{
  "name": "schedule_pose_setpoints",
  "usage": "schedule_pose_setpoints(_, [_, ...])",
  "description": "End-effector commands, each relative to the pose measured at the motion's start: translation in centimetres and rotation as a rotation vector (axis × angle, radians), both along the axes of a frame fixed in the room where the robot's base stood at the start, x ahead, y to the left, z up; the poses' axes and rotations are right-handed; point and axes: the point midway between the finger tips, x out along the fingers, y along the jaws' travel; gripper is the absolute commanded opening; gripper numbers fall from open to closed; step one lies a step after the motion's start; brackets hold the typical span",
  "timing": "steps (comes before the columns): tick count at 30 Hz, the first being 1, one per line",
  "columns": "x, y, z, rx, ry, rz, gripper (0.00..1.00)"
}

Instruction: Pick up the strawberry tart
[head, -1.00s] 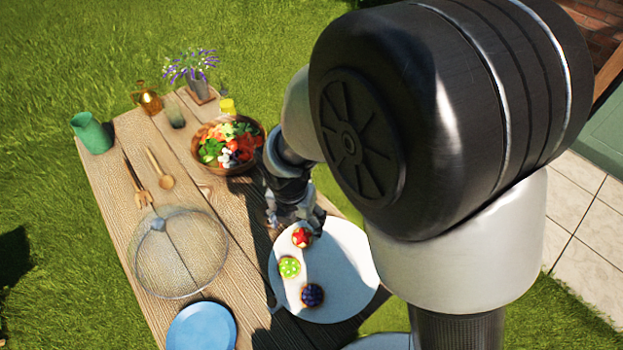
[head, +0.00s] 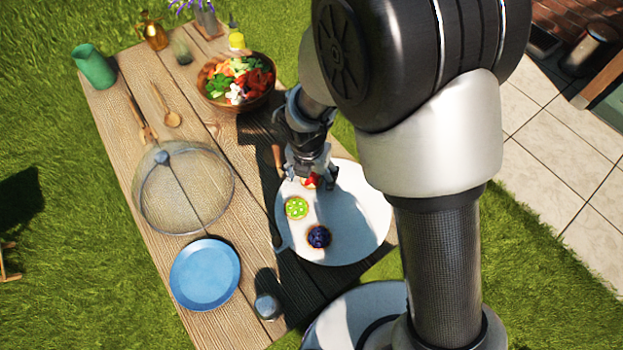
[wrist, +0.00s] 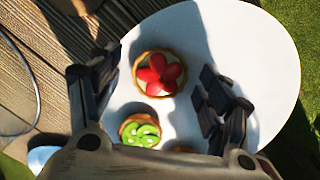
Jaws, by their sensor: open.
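The strawberry tart (wrist: 158,74) has red strawberry pieces in a golden crust. It sits on the white round board (wrist: 255,45). In the head view the tart (head: 311,181) is partly hidden by my gripper (head: 312,175). In the wrist view my gripper (wrist: 160,90) is open, with one finger to each side of the tart and apart from it. A green-topped tart (wrist: 140,131) is just below it in the wrist view. A blueberry tart (head: 318,236) is on the same board in the head view.
A salad bowl (head: 236,82) stands behind the board. A mesh dome (head: 184,190) and a blue plate (head: 204,274) are to the left. A small grey-topped jar (head: 267,307) stands near the table's front edge. The board's right part is bare.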

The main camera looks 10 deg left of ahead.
Motion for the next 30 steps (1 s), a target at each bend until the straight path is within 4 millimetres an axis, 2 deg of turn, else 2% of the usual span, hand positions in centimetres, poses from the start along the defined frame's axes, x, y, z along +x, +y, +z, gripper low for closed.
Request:
schedule_pose_setpoints(2, [0.01,0.01,0.09,0.000,0.000,0.000,0.71])
schedule_pose_setpoints(23, [-0.02,0.00,0.08,0.000,0.000,-0.001,0.24])
schedule_pose_setpoints(30, [-0.02,0.00,0.13,0.000,0.000,-0.001,0.24])
